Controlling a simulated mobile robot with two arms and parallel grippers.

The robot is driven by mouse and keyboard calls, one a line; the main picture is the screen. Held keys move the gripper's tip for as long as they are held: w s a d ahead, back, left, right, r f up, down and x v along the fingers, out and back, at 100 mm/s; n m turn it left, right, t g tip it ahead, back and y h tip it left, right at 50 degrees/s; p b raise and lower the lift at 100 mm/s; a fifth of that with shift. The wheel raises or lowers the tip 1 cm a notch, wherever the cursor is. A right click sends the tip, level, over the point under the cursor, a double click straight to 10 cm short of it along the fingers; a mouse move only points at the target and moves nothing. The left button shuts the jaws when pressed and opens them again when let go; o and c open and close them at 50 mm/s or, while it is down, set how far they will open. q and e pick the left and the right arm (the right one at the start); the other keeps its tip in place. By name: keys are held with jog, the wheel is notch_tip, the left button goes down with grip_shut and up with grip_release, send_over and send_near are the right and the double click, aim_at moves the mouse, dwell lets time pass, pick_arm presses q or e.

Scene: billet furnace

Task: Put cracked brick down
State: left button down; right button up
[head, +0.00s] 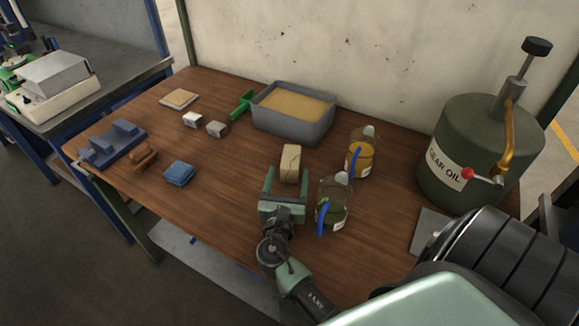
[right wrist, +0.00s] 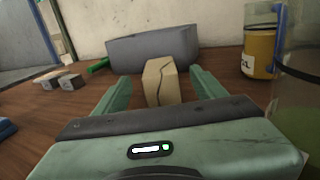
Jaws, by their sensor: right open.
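The cracked brick (head: 290,163) is a pale tan block with a dark crack line. It rests on the wooden table, in front of the grey bin. In the right wrist view the cracked brick (right wrist: 164,82) appears between and beyond my two fingers. My right gripper (head: 284,186) is open, with its fingers pointing at the brick from the near side. In the right wrist view the gripper (right wrist: 162,88) shows a gap between each finger and the brick. My left gripper is not in view.
A grey bin of sand (head: 293,115) stands behind the brick. A jug of amber oil (head: 360,158) and a jug of dark oil (head: 333,205) stand close on the right. A gear oil drum (head: 470,150) is farther right.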

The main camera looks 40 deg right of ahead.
aim_at(293, 146)
jog(key=x, duration=0.3)
jog(key=p+x, duration=0.1)
jog(key=x, duration=0.6)
jog(key=shift+f, duration=0.35)
jog(key=shift+r, duration=0.1)
grip_shut()
